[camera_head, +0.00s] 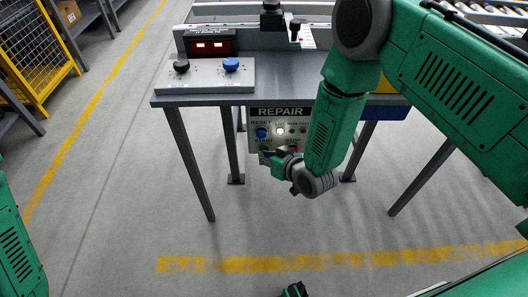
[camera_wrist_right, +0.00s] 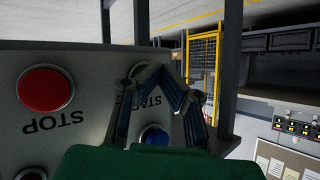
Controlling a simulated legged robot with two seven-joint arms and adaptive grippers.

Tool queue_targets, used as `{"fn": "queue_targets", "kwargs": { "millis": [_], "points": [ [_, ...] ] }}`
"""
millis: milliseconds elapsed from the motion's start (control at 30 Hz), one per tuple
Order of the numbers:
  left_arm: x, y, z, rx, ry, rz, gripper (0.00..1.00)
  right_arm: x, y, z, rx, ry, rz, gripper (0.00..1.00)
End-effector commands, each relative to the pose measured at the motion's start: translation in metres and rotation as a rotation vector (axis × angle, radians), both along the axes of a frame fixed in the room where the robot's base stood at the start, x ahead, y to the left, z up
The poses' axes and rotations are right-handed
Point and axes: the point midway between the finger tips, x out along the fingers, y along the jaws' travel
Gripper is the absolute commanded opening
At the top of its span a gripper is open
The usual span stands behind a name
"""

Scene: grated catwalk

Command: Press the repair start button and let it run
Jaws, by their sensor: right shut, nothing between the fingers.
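The REPAIR panel (camera_head: 253,115) hangs below the front of a grey bench. It carries a blue RESET button (camera_head: 262,133), a lit white lamp (camera_head: 281,131) and a red STOP button, partly hidden by my right gripper (camera_head: 266,156). That gripper is shut and empty in front of the START area, at the panel's lower left. In the wrist view the right fingers (camera_wrist_right: 168,68) meet in front of the START button, mostly hiding it. I cannot tell whether they touch it. STOP (camera_wrist_right: 45,90) and the blue button (camera_wrist_right: 155,137) show beside them. My left gripper is not clearly visible.
A control box (camera_head: 205,78) with a black and a blue knob stands on the bench, below a red-lit display (camera_head: 210,46). Bench legs (camera_head: 190,165) flank the panel. A yellow cage (camera_head: 40,50) stands far left.

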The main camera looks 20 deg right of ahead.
Motion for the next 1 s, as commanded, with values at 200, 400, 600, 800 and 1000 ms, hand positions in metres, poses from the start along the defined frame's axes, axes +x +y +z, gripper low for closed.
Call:
{"fn": "queue_targets", "kwargs": {
  "millis": [200, 400, 600, 800, 1000],
  "points": [
    [0.0, 0.0, 0.006, 0.0, 0.0, 0.0, 0.4, -0.011, 0.004, 0.001, 0.001, 0.001, 0.001, 0.0],
    [0.0, 0.0, 0.01, 0.0, 0.0, 0.0, 0.4, -0.021, 0.006, 0.001, 0.001, 0.0, 0.0, 0.0],
    [0.0, 0.0, 0.01, 0.0, 0.0, 0.0, 0.4, -0.022, 0.006, 0.0, 0.001, 0.0, 0.0, 0.0],
    [0.0, 0.0, 0.012, 0.0, 0.0, 0.0, 0.4, -0.026, 0.008, 0.001, 0.0, 0.002, 0.0, 0.0],
    [0.0, 0.0, 0.021, 0.0, 0.0, 0.0, 0.4, -0.045, 0.014, 0.002, 0.001, 0.003, 0.001, 0.0]
  ]
}}
